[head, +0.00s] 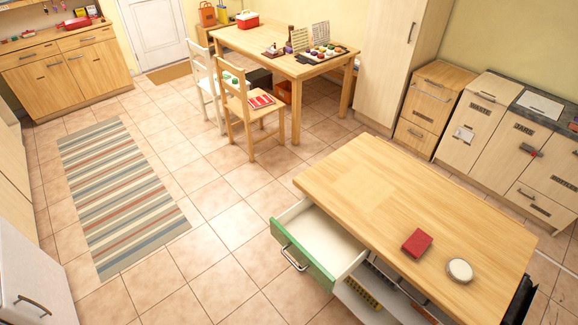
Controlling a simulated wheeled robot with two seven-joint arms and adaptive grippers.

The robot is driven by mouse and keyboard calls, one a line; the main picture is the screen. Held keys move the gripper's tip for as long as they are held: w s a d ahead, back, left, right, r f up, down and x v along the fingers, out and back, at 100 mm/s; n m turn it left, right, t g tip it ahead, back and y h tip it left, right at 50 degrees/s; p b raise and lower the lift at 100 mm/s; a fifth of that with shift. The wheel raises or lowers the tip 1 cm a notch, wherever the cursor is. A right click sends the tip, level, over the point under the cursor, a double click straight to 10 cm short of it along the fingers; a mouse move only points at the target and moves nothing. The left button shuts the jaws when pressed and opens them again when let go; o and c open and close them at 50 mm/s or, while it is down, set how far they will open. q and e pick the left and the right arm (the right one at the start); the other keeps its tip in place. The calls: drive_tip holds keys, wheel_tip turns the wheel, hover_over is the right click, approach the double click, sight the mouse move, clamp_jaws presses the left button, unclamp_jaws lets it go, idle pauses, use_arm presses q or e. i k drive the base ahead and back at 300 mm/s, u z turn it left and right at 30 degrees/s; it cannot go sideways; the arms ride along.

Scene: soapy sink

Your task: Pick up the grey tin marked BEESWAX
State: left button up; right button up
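A small round, pale tin-like object (460,270) lies on the wooden top of the kitchen island, near its right front corner. It has a whitish top and a darker rim. No lettering on it is legible, so I cannot tell whether it is the BEESWAX tin. Neither of my grippers is in the head view.
A red block (417,243) lies left of the round object on the island top (380,190). A green-fronted drawer (300,257) stands open below, its inside bare. A striped rug (120,190) and open tiled floor lie left. A table (285,65) with chairs stands behind.

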sight(459, 270)
drive_tip(key=z, duration=1.75)
drive_tip(key=k, duration=0.5)
drive_tip(key=u, duration=1.65)
drive_tip(key=i, duration=0.95)
drive_tip(key=z, duration=1.2)
